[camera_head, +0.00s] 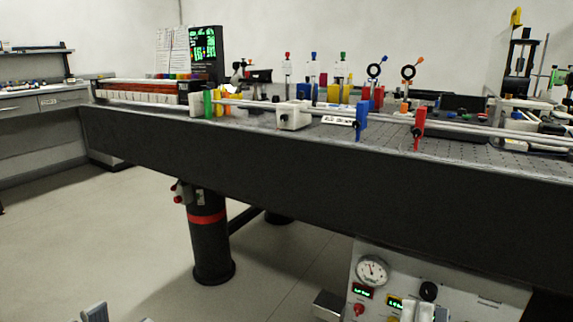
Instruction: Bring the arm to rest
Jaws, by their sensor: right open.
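My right gripper (422,311) shows only as a pale and dark tip at the bottom edge, in front of the control panel below the bench. It is open, with nothing seen in it. A grey part, which seems to be my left gripper (95,312), just enters at the bottom left over the floor. Most of it is cut off, so its jaws cannot be judged. Both arms are otherwise out of view. Both grippers appear low and apart from the optical bench (300,160).
The bench top carries rails, a blue holder (361,120), a red holder (419,127) and several optics. The control panel (465,285) with a gauge (372,271) stands under the bench. A dark leg (211,250) stands left of it. The floor (80,235) at left is clear.

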